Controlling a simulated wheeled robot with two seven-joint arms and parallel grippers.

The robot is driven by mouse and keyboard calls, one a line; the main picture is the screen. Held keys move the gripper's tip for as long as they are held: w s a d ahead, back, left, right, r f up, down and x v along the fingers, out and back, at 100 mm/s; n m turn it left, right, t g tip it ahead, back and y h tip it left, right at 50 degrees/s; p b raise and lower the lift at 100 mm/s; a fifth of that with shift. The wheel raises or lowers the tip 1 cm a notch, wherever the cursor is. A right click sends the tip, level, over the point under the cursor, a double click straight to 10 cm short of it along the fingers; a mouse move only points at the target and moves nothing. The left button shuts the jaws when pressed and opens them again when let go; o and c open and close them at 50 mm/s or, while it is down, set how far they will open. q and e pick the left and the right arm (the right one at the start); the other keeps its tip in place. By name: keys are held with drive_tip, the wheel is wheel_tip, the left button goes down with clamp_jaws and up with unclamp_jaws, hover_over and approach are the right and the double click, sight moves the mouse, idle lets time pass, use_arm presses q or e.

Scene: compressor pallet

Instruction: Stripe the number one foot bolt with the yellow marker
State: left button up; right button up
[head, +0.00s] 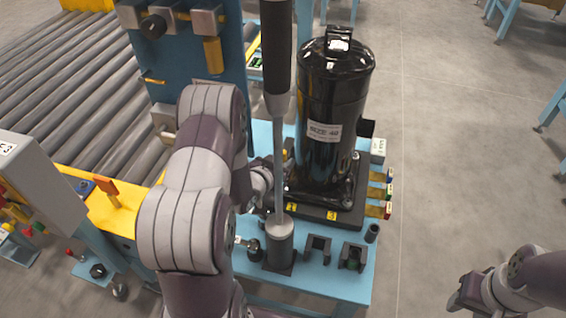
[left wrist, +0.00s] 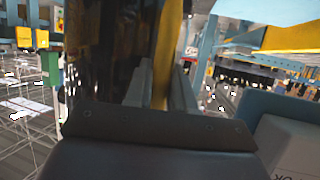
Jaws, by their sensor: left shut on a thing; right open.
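The black compressor (head: 330,115) stands upright on a dark base (head: 345,214) on the blue pallet table. Two small yellow tags (head: 291,207) sit on the base's front edge; their numbers are too small to read, and I cannot make out the foot bolts. My left gripper (head: 276,178) is at the compressor's left side, partly hidden behind an upright tool. It is shut on a narrow yellow thing, apparently the yellow marker (left wrist: 172,50), which shows between the fingers in the left wrist view. My right gripper (head: 460,299) is open and empty over the floor, lower right.
A long black-handled tool (head: 277,60) stands in a grey holder (head: 280,240) before the compressor. Black brackets (head: 316,247) sit beside it on the blue table (head: 330,284). Brass-coloured pieces with coloured ends (head: 377,211) project at right.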

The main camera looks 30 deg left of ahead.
use_arm(q)
drive_tip(key=shift+f+b, duration=0.4)
drive_tip(key=shift+f, duration=0.15)
idle(0.4)
wheel_tip(320, 180, up, 5)
drive_tip(key=p, duration=0.4)
drive_tip(key=shift+r+p, duration=0.1)
drive_tip(key=shift+p, duration=0.25)
drive_tip(key=shift+s, duration=0.1)
